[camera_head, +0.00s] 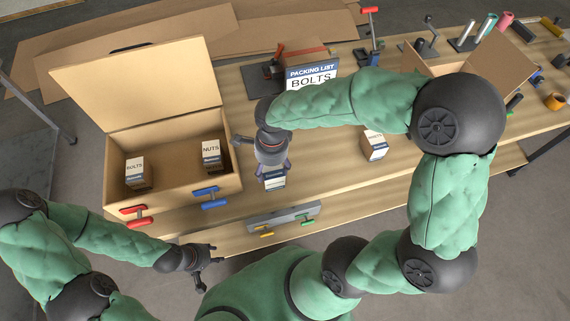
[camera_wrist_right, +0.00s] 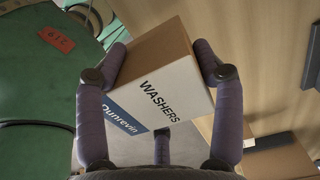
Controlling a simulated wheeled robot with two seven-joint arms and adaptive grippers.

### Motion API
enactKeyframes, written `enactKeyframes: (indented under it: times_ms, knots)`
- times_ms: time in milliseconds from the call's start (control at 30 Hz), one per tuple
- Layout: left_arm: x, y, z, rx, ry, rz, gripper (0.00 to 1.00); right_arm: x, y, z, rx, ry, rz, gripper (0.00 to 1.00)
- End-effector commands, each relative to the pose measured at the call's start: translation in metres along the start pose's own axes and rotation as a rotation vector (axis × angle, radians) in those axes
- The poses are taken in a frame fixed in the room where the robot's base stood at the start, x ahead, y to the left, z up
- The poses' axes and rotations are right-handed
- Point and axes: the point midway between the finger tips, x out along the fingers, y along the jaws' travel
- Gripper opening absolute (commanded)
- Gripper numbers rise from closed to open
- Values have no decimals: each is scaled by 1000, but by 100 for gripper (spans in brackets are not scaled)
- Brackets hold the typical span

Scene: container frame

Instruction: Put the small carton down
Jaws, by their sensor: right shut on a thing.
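My right gripper (camera_head: 272,169) is shut on a small carton (camera_head: 275,182) just right of the large open box, near the table's front. In the right wrist view the fingers (camera_wrist_right: 160,85) grip the carton (camera_wrist_right: 160,72) on two sides; it reads WASHERS and Dunrevin and looks tilted in that picture. I cannot tell whether its underside touches the table. My left gripper (camera_head: 208,260) is empty and open, low in front of the table edge.
The open wooden box (camera_head: 180,192) holds a BOLTS carton (camera_head: 138,172) and a NUTS carton (camera_head: 211,154). Another small carton (camera_head: 374,145) stands on the table to the right. A packing list sign (camera_head: 311,78) stands behind. A grey bar with clamps (camera_head: 284,218) lies along the front edge.

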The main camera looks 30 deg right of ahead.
Motion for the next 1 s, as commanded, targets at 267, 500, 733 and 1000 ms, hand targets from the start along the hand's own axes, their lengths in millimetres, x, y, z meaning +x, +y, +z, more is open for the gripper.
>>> enactKeyframes:
  times_ms: [267, 500, 733, 1000]
  knots:
    - [11, -4, -1, 0, 0, 0, 40, 36, -32, -41, 3, 0, 3, 14]
    - [16, -6, -1, 0, 0, 0, 40, 58, -47, -57, 0, -1, -1, 14]
    - [18, -6, -1, 0, 1, 0, 40, 69, -52, -65, 0, 0, -1, 14]
    - [25, -9, -1, 0, 0, 0, 40, 100, -53, -68, -1, -1, -2, 14]
